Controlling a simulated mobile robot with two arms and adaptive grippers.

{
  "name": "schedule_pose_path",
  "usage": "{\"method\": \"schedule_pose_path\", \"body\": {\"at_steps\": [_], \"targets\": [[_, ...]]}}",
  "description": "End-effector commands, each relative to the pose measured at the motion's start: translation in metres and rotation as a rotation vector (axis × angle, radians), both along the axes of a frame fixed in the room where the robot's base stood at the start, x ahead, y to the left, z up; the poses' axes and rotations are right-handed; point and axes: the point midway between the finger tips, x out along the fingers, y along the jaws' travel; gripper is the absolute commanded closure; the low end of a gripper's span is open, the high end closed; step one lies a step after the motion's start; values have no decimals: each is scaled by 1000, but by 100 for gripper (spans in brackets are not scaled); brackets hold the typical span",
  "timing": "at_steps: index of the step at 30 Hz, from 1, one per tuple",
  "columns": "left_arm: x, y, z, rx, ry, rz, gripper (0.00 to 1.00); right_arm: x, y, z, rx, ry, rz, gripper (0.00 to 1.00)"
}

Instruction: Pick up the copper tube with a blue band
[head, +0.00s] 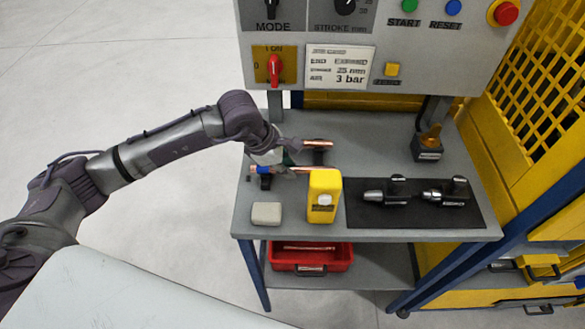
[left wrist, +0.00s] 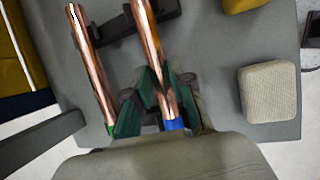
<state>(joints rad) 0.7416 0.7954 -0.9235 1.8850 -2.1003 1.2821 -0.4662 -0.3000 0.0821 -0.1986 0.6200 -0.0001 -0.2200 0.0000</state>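The copper tube with a blue band lies near the left side of the grey table; its copper end (head: 300,169) and blue band (head: 262,170) show in the head view. It also shows in the left wrist view (left wrist: 148,40), blue band at the bottom. My left gripper (left wrist: 158,72) has its green-padded fingers against both sides of this tube, near the band. In the head view the gripper (head: 287,160) partly hides it. Whether the tube is clear of its black support (head: 265,182) I cannot tell. My right gripper is not in view.
A second copper tube (head: 317,143), with a green band (left wrist: 110,128), lies close beside. A yellow block (head: 325,187), a beige block (head: 267,213) and a dark mat (head: 420,214) with black fittings are nearer the front. A control panel (head: 400,70) overhangs behind.

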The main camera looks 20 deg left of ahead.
Motion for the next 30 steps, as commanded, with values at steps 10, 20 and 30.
{"method": "schedule_pose_path", "body": {"at_steps": [10, 20, 30], "targets": [[0, 0, 1, -1, -1, 0, 100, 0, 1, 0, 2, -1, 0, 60], [1, 0, 23, -1, -6, -1, 100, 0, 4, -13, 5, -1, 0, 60], [17, -56, 73, -3, -7, -6, 100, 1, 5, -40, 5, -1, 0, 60]]}}
